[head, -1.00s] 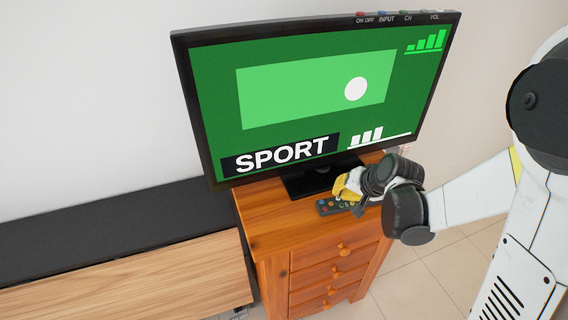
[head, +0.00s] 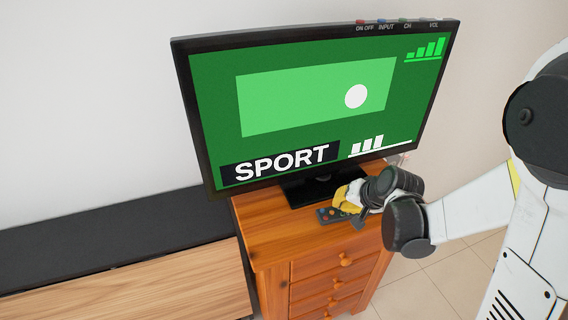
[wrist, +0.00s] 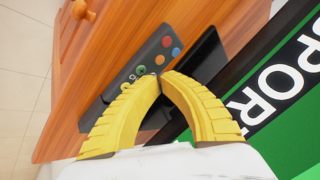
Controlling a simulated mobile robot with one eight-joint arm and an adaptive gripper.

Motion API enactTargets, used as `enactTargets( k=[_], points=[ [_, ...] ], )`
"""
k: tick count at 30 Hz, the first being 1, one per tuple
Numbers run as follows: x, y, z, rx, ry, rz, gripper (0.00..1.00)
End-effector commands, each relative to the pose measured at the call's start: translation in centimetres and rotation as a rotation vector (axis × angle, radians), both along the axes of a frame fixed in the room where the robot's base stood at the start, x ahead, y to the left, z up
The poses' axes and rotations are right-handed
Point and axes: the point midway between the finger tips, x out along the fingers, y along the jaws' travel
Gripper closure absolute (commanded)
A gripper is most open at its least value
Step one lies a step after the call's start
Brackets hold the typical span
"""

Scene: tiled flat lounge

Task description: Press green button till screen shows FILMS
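The TV screen (head: 300,95) shows SPORT with a green picture. A dark remote control (head: 328,216) lies on the wooden drawer cabinet in front of the TV, partly covered by my gripper in the head view. In the wrist view the remote (wrist: 152,56) shows several coloured buttons, with a green button (wrist: 141,70) near the fingertips. My gripper (wrist: 160,75) has its yellow fingers shut, tips together and empty, over the remote. I cannot tell whether the tips touch it.
The wooden cabinet (head: 275,235) has a bare top left of the remote. The TV stand (head: 308,188) is close behind my gripper. A low black and wood unit (head: 130,282) stands on the left. Tiled floor (head: 430,285) is clear on the right.

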Motion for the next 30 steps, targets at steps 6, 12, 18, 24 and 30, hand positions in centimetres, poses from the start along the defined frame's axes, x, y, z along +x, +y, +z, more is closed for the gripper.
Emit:
enactTargets(
  k=[6,12,18,24,30],
  points=[
    [0.0,0.0,0.0,0.000,0.000,0.000,1.00],
    [0.0,0.0,0.0,0.000,0.000,0.000,1.00],
    [0.0,0.0,-0.3,0.000,0.000,0.000,1.00],
    [0.0,0.0,-1.0,0.000,0.000,0.000,1.00],
    [0.0,0.0,-0.9,0.000,0.000,0.000,1.00]
  ],
)
